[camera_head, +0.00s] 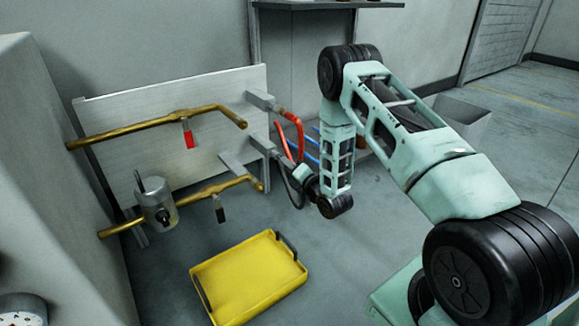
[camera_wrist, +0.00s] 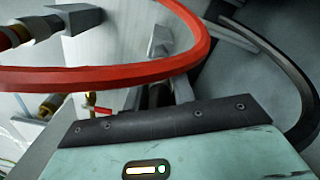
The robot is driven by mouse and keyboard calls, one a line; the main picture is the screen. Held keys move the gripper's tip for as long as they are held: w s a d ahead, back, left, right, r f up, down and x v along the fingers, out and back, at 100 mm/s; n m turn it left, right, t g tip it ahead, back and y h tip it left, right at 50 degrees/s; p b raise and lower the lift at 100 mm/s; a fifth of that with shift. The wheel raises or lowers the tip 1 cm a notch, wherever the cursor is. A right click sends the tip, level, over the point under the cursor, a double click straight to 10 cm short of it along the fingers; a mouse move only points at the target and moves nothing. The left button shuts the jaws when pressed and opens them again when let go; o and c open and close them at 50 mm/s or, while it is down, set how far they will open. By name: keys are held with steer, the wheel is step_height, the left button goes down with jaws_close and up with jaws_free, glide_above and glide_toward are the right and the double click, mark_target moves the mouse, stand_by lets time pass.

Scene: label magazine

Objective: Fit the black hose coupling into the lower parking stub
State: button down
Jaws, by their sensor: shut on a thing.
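The lower parking stub (camera_head: 261,145) is a grey bracket at the right end of the pale panel in the head view. My gripper (camera_head: 299,173) is just right of and below it, shut on the black hose coupling. In the wrist view a dark cylinder (camera_wrist: 160,95), which looks like the coupling, shows beyond the dark edge of my gripper. Most of it is hidden. The black hose (camera_head: 292,192) hangs in a loop beside my gripper and curves at the right of the wrist view (camera_wrist: 285,65). I cannot tell whether coupling and stub touch.
The red hose (camera_head: 299,130) hangs from the upper stub (camera_head: 260,101) and crosses close in front of the wrist camera (camera_wrist: 120,76). Brass pipes (camera_head: 160,127) with red and black tags run along the panel (camera_head: 190,90). A yellow tray (camera_head: 250,278) lies on the floor.

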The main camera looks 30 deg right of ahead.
steer(key=shift+w, duration=1.3)
steer(key=c, duration=1.1)
jaws_free()
steer(key=shift+s+d+p, duration=0.15)
steer(key=shift+s+p, duration=1.35)
steer(key=shift+s, duration=2.9)
steer(key=shift+s+d+p, duration=0.1)
steer(key=shift+s+p, duration=1.35)
steer(key=shift+s, duration=2.9)
